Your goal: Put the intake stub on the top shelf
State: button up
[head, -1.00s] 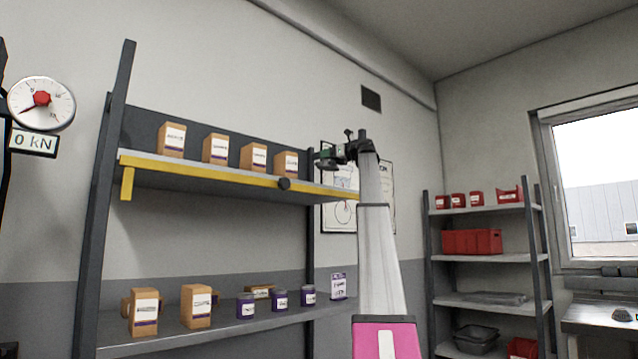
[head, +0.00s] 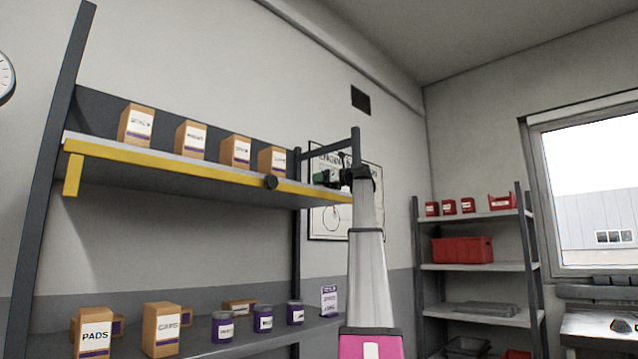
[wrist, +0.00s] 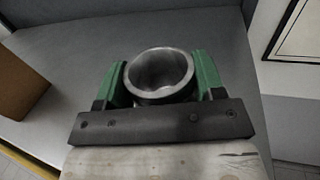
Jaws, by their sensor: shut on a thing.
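The intake stub (wrist: 160,76) is a short grey metal ring. It sits between the green fingers of my gripper (wrist: 160,80), which is shut on it. In the wrist view the grey surface of the top shelf (wrist: 75,60) lies beneath the stub. I cannot tell whether the stub touches it. In the head view my gripper (head: 331,178) is at the right end of the top shelf (head: 215,168), which has a yellow front edge. The stub is too small to make out clearly there.
Several cardboard boxes (head: 191,140) stand on the top shelf to the left; one box (wrist: 20,75) shows in the wrist view. A dark upright (head: 356,150) rises near my gripper. Boxes and purple cans (head: 263,318) stand on the shelf below.

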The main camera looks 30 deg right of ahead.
jog(key=o, duration=1.1)
jog(key=shift+r, duration=0.1)
jog(key=v, duration=1.2)
